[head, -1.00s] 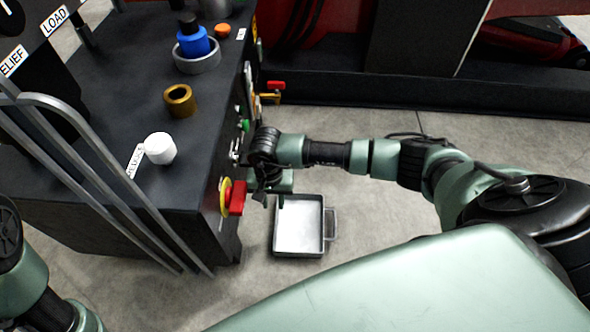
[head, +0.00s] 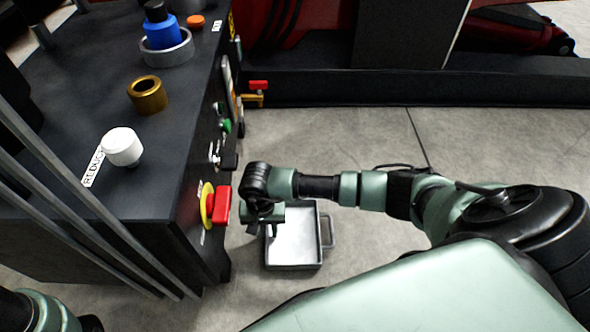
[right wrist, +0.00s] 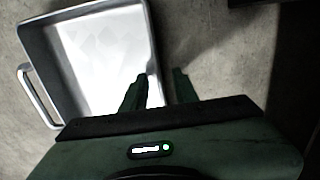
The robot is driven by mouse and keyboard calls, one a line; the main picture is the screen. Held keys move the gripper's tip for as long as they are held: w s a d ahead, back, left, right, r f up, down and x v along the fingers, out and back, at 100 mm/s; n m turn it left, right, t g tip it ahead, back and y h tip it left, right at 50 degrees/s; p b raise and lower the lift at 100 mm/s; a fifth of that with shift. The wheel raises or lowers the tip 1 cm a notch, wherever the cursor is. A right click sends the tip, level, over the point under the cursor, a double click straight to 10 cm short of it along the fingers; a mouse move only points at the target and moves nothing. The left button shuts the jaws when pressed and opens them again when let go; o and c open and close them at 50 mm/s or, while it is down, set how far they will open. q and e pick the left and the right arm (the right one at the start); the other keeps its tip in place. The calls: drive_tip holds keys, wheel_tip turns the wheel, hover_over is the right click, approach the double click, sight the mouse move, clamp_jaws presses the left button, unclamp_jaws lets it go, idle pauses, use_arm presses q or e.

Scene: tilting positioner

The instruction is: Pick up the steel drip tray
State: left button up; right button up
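The steel drip tray (head: 293,266) is a shallow grey pan on the floor beside the black cabinet, with a loop handle on its right side. My right gripper (head: 263,230) is at the tray's left wall in the head view. In the right wrist view, the gripper (right wrist: 158,88) is open, one finger over the inside of the tray (right wrist: 48,62) and the other outside, with the wall between them in the picture. I cannot tell whether they touch it. The gripper hides part of the left wall. My left gripper is out of view.
The black cabinet (head: 150,190) stands close left of the gripper, with a red switch (head: 222,205) on a yellow plate sticking out. A red-handled valve (head: 258,87) is farther back. Floor right of the tray (head: 370,235) is clear up to my arm.

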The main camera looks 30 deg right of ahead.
drive_tip(key=shift+f, duration=0.15)
clamp_jaws()
idle(1.4)
